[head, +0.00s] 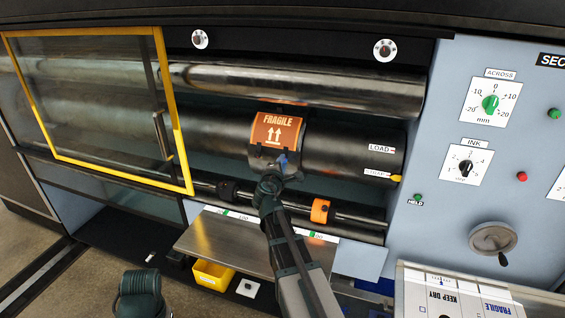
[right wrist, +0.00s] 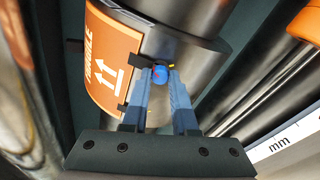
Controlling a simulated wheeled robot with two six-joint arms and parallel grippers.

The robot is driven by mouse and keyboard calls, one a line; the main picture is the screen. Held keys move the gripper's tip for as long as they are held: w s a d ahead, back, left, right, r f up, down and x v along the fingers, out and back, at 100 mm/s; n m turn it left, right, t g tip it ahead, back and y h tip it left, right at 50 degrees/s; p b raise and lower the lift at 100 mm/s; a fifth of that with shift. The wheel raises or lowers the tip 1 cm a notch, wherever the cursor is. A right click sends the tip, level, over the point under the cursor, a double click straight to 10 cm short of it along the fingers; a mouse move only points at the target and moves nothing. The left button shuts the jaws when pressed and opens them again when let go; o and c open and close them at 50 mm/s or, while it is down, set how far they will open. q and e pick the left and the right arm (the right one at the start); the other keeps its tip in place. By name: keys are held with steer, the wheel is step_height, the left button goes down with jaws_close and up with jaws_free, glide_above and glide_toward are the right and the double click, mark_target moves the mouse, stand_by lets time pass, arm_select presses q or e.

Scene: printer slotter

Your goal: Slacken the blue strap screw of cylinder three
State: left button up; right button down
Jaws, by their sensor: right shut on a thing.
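The printing cylinder (head: 340,145) runs across the machine, with an orange FRAGILE plate (head: 274,128) held around it by a dark strap (head: 262,160). The blue strap screw (right wrist: 160,74) sits on the strap at the plate's edge in the right wrist view. My right gripper (head: 283,163) reaches up to the cylinder from below, and its fingertips (right wrist: 165,76) are closed on the blue screw, one on each side. In the head view the fingers mostly hide the screw. My left gripper is not in view; only a dark part of my left arm shows at the bottom left.
A yellow-framed glass guard (head: 181,130) stands at the left. A metal shelf (head: 215,240) lies underneath. A control panel with a handwheel (head: 492,238) is at the right.

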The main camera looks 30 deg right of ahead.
steer(key=n+p, duration=0.1)
steer(key=n, duration=0.3)
steer(key=shift+g, duration=0.3)
steer(key=shift+n, duration=0.4)
steer(key=c, duration=0.7)
jaws_free()
steer(key=p+v, duration=0.2)
steer(key=v, duration=1.2)
steer(key=shift+p, duration=0.4)
